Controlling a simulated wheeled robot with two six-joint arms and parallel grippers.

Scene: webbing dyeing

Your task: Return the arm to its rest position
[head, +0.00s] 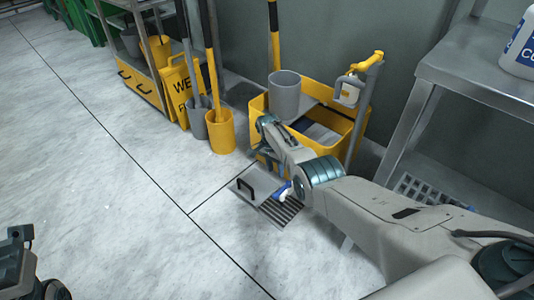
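My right arm reaches in from the lower right toward the yellow mop bucket cart (349,128). My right gripper (268,136) is at the arm's far end, in front of the cart's near left side. Its fingers are small and partly hidden by the arm, so I cannot tell if it is open or shut. A small blue and white thing (282,189) shows just below the arm, over the floor grate; I cannot tell whether anything holds it. Dark parts of my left arm (22,262) show at the lower left edge; its gripper fingers cannot be made out clearly.
A floor grate (285,209) and a plate with a black handle (246,187) lie below the arm. A grey cup (284,96) sits on the cart. A yellow bucket (221,133) and wet floor sign (180,91) stand left. A metal table (470,62) stands right. Left floor is clear.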

